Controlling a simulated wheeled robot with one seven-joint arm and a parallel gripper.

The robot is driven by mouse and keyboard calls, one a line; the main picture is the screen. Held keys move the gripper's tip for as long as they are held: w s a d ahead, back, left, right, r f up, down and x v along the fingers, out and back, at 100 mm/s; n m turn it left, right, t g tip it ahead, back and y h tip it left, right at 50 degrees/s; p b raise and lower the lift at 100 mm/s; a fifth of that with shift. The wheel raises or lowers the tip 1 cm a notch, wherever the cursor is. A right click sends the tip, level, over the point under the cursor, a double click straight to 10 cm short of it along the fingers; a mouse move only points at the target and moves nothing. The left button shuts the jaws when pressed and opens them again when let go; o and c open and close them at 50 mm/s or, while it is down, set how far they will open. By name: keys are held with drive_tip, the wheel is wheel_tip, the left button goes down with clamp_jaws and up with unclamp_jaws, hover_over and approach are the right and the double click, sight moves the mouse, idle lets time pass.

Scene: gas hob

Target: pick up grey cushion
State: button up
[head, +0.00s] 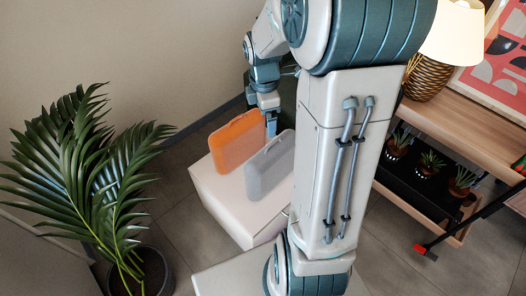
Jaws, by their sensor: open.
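The grey cushion (270,168), a flat slab with rounded corners, stands on edge on a white box-like stand (219,208). An orange slab of similar shape (235,143) stands on edge just behind it to the left, close to it. My gripper (271,127) points down near the upper ends of the two slabs, by the far end of the gap between them. It is open. I cannot tell whether its fingers touch either slab. The cushion's right side lies close to my arm in the picture.
A potted palm (92,190) stands at the left, its fronds reaching toward the stand. A wooden shelf unit (455,122) with a lamp (452,35) and small potted plants (432,165) is at the right. A wall is behind; some tiled floor (182,225) is clear.

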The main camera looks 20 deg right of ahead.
sight(273, 147)
drive_tip(key=w+d+f+n+b, duration=0.1)
drive_tip(key=f+n, duration=0.1)
drive_tip(key=f, duration=0.1)
drive_tip(key=w+d+f+n+b, duration=0.1)
drive_tip(key=d+f+n, duration=0.1)
drive_tip(key=f, duration=0.1)
drive_tip(key=w+d+f+n, duration=0.1)
drive_tip(key=f+n, duration=0.1)
drive_tip(key=f, duration=0.2)
drive_tip(key=shift+w+d+g+y+b, duration=0.3)
drive_tip(key=shift+w+b, duration=0.1)
wheel_tip(273, 147, down, 8)
drive_tip(key=shift+b, duration=0.9)
drive_tip(key=shift+f+b, duration=0.7)
drive_tip(key=shift+f, duration=2.25)
drive_tip(key=c, duration=1.6)
drive_tip(key=shift+r, duration=0.15)
